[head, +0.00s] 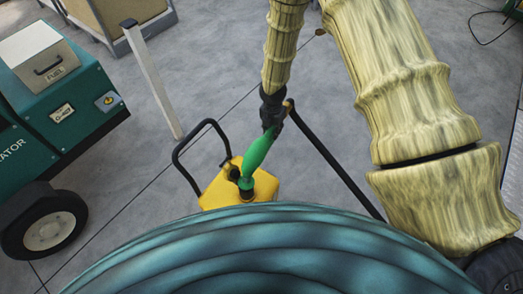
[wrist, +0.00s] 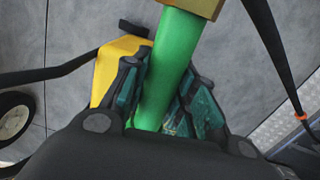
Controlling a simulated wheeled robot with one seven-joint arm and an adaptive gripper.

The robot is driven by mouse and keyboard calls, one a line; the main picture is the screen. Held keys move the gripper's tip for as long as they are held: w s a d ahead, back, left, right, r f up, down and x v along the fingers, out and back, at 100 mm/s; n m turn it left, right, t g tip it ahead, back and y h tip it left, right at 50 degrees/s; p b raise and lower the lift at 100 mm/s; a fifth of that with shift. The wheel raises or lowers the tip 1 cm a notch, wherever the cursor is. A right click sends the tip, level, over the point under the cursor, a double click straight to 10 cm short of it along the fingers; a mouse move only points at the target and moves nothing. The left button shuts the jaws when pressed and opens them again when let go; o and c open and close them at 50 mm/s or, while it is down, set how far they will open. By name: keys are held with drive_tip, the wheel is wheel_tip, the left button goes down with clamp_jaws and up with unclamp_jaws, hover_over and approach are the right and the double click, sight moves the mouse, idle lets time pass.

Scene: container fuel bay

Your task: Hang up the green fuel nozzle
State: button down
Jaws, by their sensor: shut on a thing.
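The green fuel nozzle (head: 258,152) is held in my gripper (head: 271,113), its green body slanting down and left from the fingers. In the wrist view the nozzle (wrist: 168,70) runs between the teal-padded fingers of my gripper (wrist: 165,95), which are shut on it. A brass-coloured fitting (wrist: 192,6) shows at its top end. In the head view the nozzle's lower end overlaps the top of a yellow fuel can (head: 212,194), near its black opening; I cannot tell whether the spout is inside. No hanging place for the nozzle can be made out.
A black hose (head: 338,168) runs down right from near my gripper. A black bar handle (head: 190,148) stands beside the can. A teal generator (head: 85,115) with a wheel is at left, and a white post (head: 152,80) stands behind. Grey floor between them is clear.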

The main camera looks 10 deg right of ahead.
drive_tip(key=shift+w+r+p, duration=0.1)
drive_tip(key=shift+r+p, duration=3.4)
drive_tip(key=shift+r, duration=1.6)
drive_tip(key=shift+a+f, duration=0.1)
drive_tip(key=shift+f, duration=0.05)
